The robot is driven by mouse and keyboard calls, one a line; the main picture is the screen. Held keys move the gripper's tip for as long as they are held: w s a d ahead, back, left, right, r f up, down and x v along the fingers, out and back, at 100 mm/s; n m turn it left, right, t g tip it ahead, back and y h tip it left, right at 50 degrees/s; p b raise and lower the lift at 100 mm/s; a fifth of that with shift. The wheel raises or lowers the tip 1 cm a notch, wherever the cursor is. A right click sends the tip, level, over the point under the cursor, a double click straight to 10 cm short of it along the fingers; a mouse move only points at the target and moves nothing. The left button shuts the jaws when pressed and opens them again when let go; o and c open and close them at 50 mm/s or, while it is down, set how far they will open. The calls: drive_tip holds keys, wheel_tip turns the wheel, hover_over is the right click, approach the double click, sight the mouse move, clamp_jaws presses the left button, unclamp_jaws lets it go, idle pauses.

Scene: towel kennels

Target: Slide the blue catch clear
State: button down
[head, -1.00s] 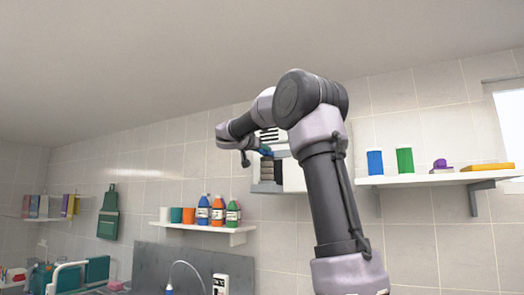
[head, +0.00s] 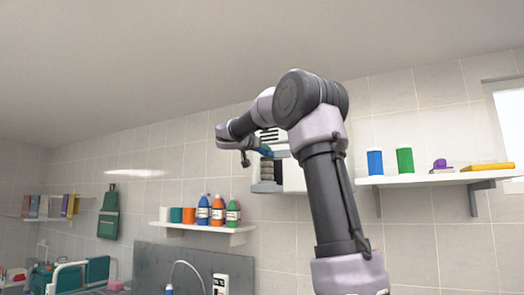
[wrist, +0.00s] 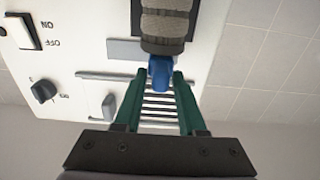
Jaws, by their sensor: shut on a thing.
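The blue catch (wrist: 160,72) is a small rounded blue piece in the upper middle of the wrist view. My gripper (wrist: 158,80) has green fingers, one on each side of the catch, and is shut on it. The catch meets the lower end of a grey-brown ribbed stack (wrist: 166,28) in that picture. In the head view my gripper (head: 264,151) is small and partly hidden by my arm, at the white wall unit (head: 293,176). The stack (head: 267,170) shows just below it.
In the head view a shelf of bottles (head: 205,227) is at left and a shelf with blue and green cylinders (head: 440,178) at right. Tiled wall lies between them.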

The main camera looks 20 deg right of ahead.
drive_tip(key=s+d, duration=0.4)
drive_tip(key=s, duration=0.1)
idle(0.3)
drive_tip(key=c, duration=0.8)
unclamp_jaws()
drive_tip(key=shift+c, duration=0.2)
drive_tip(key=shift+o, duration=0.4)
drive_tip(key=shift+s, duration=0.15)
drive_tip(key=v, duration=1)
drive_tip(key=shift+s+a, duration=0.2)
drive_tip(key=shift+a, duration=0.05)
